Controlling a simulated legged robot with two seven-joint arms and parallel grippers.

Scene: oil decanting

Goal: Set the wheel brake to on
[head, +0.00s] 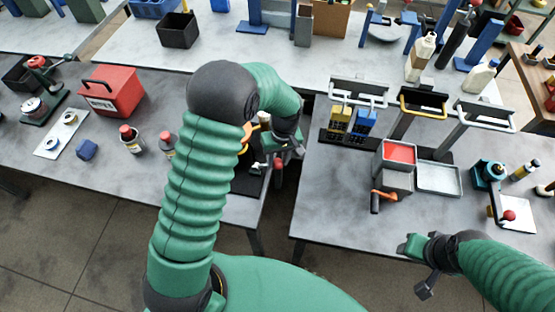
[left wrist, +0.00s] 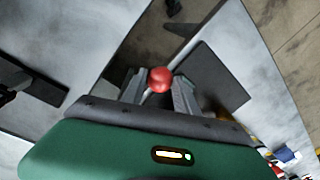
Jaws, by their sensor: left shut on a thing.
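My left gripper (head: 282,158) reaches over the inner edge of the left table. In the left wrist view its two grey fingers (left wrist: 159,92) are shut on a thin lever topped by a red ball knob (left wrist: 160,79). The red knob (head: 278,163) also shows small in the head view, at the fingers. I take this lever for the wheel brake; its pivot and any on/off marking are hidden or too small to read. A dark plate (left wrist: 212,78) lies beyond the fingers. My right gripper (head: 420,262) hangs in front of the right table, away from the lever; its jaw gap is unclear.
A gap separates the left table (head: 100,180) from the right table (head: 330,210). A red toolbox (head: 111,92) and small bottles (head: 131,140) stand on the left table. Red and grey bins (head: 398,152) and a stand with a red knob (head: 508,215) stand on the right table.

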